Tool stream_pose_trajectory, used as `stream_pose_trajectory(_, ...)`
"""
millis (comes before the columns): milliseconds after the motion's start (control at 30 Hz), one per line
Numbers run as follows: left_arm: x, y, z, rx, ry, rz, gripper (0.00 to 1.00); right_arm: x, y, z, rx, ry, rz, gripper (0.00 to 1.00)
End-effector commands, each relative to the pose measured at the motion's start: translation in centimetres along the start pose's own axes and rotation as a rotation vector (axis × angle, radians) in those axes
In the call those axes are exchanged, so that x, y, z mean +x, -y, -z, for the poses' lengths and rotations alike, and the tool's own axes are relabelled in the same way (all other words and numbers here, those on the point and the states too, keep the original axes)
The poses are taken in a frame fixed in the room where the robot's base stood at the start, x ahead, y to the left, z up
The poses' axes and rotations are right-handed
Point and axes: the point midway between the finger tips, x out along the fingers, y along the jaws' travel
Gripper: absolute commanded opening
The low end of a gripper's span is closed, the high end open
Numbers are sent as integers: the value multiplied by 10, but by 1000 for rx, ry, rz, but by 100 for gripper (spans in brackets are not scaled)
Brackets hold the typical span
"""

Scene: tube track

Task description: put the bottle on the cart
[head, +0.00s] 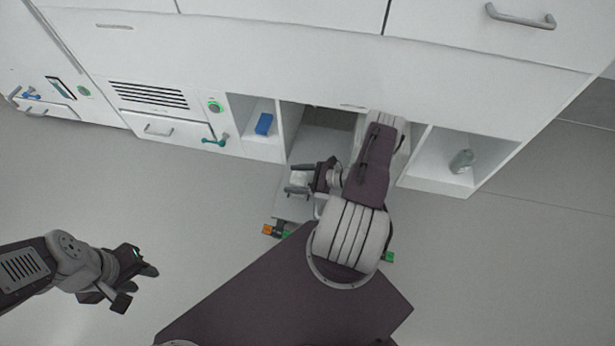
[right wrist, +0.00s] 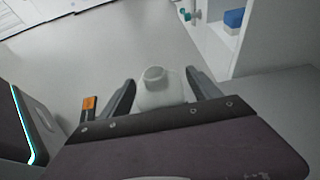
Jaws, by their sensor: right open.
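A white bottle (right wrist: 158,88) stands between the spread fingers of my right gripper (right wrist: 160,96) in the right wrist view. In the head view the bottle (head: 299,178) shows as a small white shape between the fingers of my right gripper (head: 300,180), which is open. It appears to be over the grey cart (head: 291,207), at the cart's left side; its base is hidden, so contact cannot be told. The cart sits at an open bay under the counter, with orange and green corners. My arm covers its right part. My left gripper (head: 136,287) is open and empty above the floor.
A white cabinet row (head: 300,55) runs across the back. A cubby left of the cart holds a blue box (head: 263,124). A cubby on the right holds a greyish bottle (head: 462,161). The floor (head: 130,205) at left is clear.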

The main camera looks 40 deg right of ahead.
Motion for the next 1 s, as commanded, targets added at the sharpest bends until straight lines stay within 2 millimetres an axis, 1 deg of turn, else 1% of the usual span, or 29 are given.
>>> stream_pose_trajectory(33,-10,0,1,0,0,0,36,-13,1,-4,2,0,6,72)
stream_pose_trajectory(200,-24,0,2,0,0,0,36,-53,1,-4,1,-1,7,72)
stream_pose_trajectory(300,-30,-1,3,0,0,0,36,-73,1,-3,1,0,6,72)
stream_pose_trajectory(400,-33,-1,3,0,0,0,36,-90,1,-2,0,1,4,72)
stream_pose_trajectory(500,-35,-1,4,0,0,0,36,-100,0,-2,-1,0,3,72)
stream_pose_trajectory(633,-36,-1,4,0,0,0,36,-105,0,0,0,0,1,72)
stream_pose_trajectory(833,-35,-1,4,0,0,0,36,-105,0,-2,-5,-4,-7,72)
stream_pose_trajectory(867,-35,-1,4,0,0,0,36,-104,-1,-4,-16,-12,-24,72)
stream_pose_trajectory(933,-36,-1,4,0,0,0,36,-99,-4,-19,-75,-56,-110,72)
stream_pose_trajectory(967,-36,-1,4,0,0,0,36,-96,-8,-28,-115,-84,-166,72)
stream_pose_trajectory(1000,-36,-1,4,0,0,0,36,-92,-14,-43,-180,-129,-254,72)
